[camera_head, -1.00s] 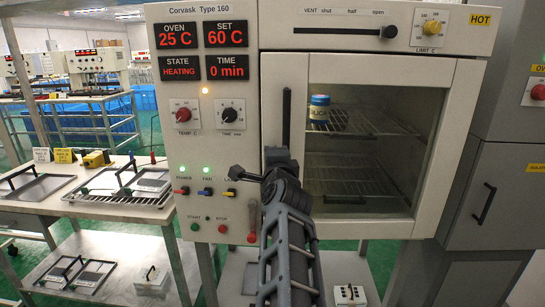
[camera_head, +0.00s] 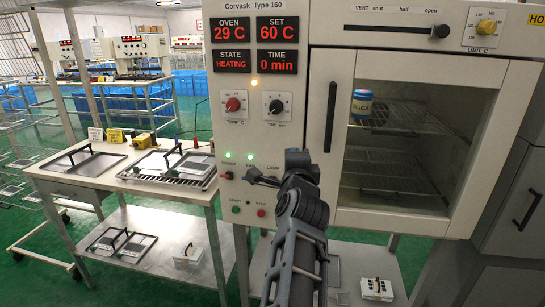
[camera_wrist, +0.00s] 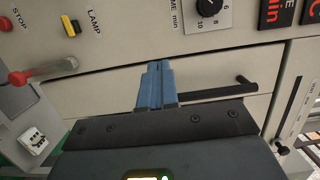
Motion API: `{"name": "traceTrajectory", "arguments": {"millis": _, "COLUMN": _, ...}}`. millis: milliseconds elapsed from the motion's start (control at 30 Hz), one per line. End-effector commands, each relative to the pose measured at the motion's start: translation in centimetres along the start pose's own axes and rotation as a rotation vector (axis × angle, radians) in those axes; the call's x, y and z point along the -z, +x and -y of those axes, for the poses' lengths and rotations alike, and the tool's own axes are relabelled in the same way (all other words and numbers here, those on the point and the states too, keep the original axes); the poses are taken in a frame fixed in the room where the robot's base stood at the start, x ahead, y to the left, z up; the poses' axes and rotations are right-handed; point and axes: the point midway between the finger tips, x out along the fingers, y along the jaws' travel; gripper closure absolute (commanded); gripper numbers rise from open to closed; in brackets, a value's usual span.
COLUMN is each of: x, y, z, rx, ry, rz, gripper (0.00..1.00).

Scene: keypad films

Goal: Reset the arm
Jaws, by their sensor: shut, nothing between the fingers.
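My arm rises from the bottom middle of the head view, and its end with my gripper (camera_head: 256,175) is in front of the oven's control panel, by the switch row. In the wrist view the blue fingers (camera_wrist: 155,86) are shut together with nothing between them. The oven (camera_head: 268,140) reads 29 C, set 60 C, HEATING, time 0 min. Its door (camera_head: 345,215) is shut, with a black handle (camera_head: 330,118). In the wrist view the yellow lamp switch (camera_wrist: 70,26) and a red-tipped lever (camera_wrist: 40,71) lie left of the fingers. My arm hides part of the panel.
A blue-and-white jar (camera_head: 362,104) stands on the oven's upper rack behind the window. A bench (camera_head: 105,180) with plates stands at left. A grey cabinet (camera_head: 515,200) stands close at right.

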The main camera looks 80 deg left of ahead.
Motion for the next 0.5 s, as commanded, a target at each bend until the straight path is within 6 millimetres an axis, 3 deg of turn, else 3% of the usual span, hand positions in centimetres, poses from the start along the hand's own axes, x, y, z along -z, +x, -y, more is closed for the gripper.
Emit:
{"name": "traceTrajectory", "arguments": {"millis": 200, "x": -3.3, "y": -1.4, "z": 0.0, "rx": -0.001, "ry": 0.001, "rz": 0.001, "gripper": 1.0}}
{"name": "traceTrajectory", "arguments": {"millis": 500, "x": -4.7, "y": -2.2, "z": -0.1, "rx": -0.001, "ry": -0.001, "rz": -0.001, "gripper": 1.0}}
